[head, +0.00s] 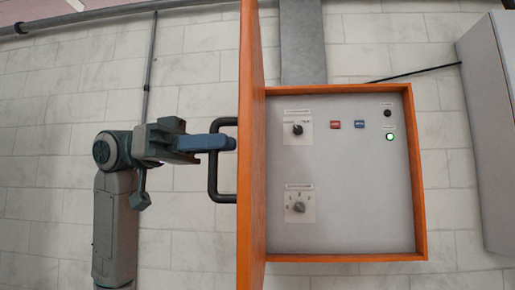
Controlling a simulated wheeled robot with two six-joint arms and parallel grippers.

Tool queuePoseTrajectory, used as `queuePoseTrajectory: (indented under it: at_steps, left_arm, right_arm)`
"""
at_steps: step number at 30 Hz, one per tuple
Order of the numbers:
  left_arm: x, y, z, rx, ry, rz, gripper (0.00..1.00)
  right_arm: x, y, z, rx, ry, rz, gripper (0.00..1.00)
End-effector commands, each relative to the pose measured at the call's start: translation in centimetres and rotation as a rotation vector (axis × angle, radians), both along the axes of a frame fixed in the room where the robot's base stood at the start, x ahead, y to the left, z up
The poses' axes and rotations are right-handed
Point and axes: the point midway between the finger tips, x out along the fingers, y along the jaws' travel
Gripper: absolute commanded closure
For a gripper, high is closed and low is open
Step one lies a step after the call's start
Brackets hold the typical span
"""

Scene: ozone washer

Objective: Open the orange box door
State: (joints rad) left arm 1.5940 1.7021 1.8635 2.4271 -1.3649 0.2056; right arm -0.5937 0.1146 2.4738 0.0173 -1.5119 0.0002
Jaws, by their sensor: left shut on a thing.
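The orange box (420,210) is mounted on the wall, with a grey inner panel (350,205) in plain view. Its orange door (252,160) stands swung open on the left side and shows nearly edge-on. A dark handle (213,184) sticks out from the door's left face. My left gripper (222,142) comes in from the left and is shut on the handle near its upper part. The gripper's far fingertip is close to the door face. My right gripper is not in view.
The panel carries two rotary knobs (298,207), a red button (335,125), a blue button and a lit green-white lamp (390,136). A grey cabinet (490,130) stands at the right. A pipe (149,70) runs down the brick wall.

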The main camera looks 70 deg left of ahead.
Motion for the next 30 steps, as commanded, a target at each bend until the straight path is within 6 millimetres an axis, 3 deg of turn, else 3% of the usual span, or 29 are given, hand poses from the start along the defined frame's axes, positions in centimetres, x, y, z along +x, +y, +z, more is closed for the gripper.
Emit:
queuePoseTrajectory:
  at_steps: [3, 9, 24, 25, 26, 30]
  left_arm:
    - [-2.0, 1.5, 0.4, -0.012, -0.008, 0.003, 1.00]
    - [-4.1, 2.7, 0.3, -0.010, -0.007, 0.001, 1.00]
    - [-4.7, 3.1, 0.0, -0.003, -0.002, -0.001, 1.00]
    - [-4.7, 3.1, -0.1, -0.002, -0.001, -0.002, 0.86]
    - [-4.7, 3.0, -0.1, -0.002, -0.001, -0.002, 0.83]
    - [-4.7, 3.0, -0.1, -0.001, 0.000, -0.002, 0.83]
  right_arm:
    - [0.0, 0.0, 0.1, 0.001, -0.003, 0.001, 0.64]
    - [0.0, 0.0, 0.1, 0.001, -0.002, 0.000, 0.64]
    - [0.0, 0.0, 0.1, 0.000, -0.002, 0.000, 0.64]
    - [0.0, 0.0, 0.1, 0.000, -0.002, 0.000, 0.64]
    - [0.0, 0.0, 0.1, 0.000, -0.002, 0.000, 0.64]
    - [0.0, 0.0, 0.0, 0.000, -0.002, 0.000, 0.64]
